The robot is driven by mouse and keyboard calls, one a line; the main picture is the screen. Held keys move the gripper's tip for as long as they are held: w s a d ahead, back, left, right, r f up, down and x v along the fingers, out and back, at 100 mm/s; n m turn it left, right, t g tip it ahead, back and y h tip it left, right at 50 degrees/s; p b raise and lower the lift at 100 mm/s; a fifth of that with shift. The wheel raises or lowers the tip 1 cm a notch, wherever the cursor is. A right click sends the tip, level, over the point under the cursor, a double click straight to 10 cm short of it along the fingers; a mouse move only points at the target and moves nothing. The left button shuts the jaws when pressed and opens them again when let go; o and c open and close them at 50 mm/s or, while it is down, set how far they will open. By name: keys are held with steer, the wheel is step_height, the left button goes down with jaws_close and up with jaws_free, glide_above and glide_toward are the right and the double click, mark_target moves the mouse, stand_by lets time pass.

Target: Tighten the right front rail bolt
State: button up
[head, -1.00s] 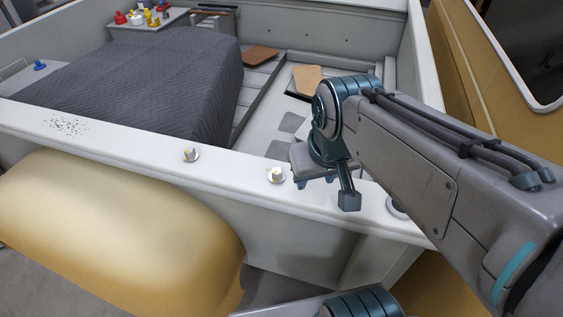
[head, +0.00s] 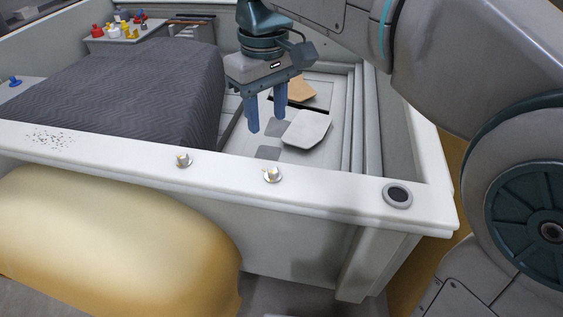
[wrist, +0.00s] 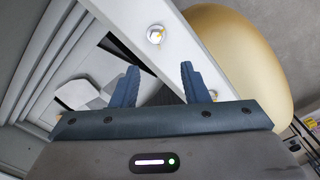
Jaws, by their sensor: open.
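Two pale bolts with washers stand on top of the white front rail (head: 330,193). The right bolt (head: 272,175) is in the middle of the head view, and the left bolt (head: 184,160) is farther along the rail. In the wrist view, the right bolt (wrist: 155,34) appears at top centre, beyond the fingertips, and the left bolt (wrist: 214,93) shows beside the right finger. My gripper (head: 267,122) points down with its blue fingers apart and empty. It is over the inside of the bed, behind the rail, apart from both bolts. In the wrist view, my gripper (wrist: 159,70) is also open.
A round dark-centred fitting (head: 397,195) sits near the rail's right end. A grey quilted cover (head: 140,95) fills the bed's left side. A pale flap (head: 306,130) lies on the floor below my gripper. Small coloured items (head: 125,28) stand on a back-left shelf.

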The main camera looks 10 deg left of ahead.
mark_target(272, 169)
steer(key=f, duration=1.3)
steer(key=shift+w+d+p, duration=0.2)
steer(key=shift+d+p, duration=0.1)
steer(key=shift+p, duration=0.1)
